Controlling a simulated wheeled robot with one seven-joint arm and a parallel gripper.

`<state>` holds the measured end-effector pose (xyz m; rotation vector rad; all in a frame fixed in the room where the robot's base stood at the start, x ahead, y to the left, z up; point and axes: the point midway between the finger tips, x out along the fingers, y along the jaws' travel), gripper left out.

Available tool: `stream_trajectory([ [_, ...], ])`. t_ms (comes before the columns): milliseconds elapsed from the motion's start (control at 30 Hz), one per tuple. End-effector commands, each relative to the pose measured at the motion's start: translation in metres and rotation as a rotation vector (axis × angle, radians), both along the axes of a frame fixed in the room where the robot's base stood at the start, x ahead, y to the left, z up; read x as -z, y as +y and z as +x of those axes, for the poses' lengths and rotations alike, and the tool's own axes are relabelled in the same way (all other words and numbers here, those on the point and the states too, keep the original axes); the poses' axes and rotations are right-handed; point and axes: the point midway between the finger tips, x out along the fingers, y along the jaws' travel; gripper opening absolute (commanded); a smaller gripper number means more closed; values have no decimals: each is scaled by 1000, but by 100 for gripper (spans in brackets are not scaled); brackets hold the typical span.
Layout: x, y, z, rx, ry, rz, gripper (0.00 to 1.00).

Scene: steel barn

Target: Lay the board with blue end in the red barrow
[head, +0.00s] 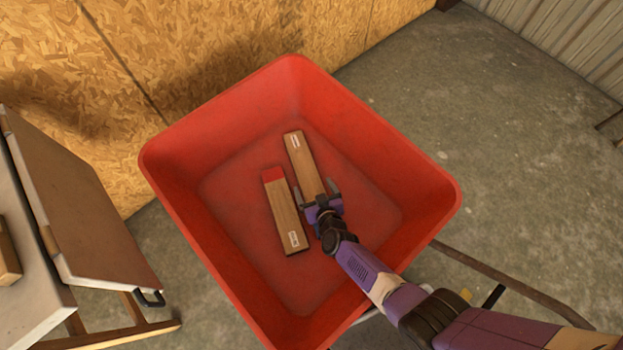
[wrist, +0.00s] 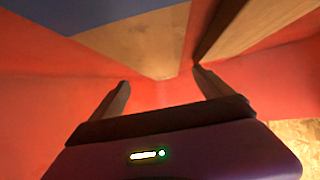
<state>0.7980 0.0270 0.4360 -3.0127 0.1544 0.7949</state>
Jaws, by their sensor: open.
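The red barrow (head: 165,165) fills the middle of the head view, its tray open upward. A plain wooden board (head: 301,160) with a white label at its far end lies inside it. My gripper (head: 315,188) is low in the tray at this board's near end, open, with one finger on each side. That end is hidden by my gripper in the head view. In the wrist view a board (wrist: 150,42) with a blue end (wrist: 85,12) shows close beyond my open fingers (wrist: 160,77); it appears to be this same board.
A second board with red end (head: 286,215) lies in the barrow, left of and roughly parallel to the first. A pale table (head: 20,285) with an upright panel stands at left, holding another wooden piece (head: 7,255). A chipboard wall (head: 210,60) is behind.

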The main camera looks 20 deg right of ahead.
Motion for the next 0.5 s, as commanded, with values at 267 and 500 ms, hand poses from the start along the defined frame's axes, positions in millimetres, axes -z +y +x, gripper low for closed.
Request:
stream_trajectory([
  [267, -15, 2, -23, 0, 1, -1, 90],
  [500, -15, 3, -27, 0, -1, 1, 90],
])
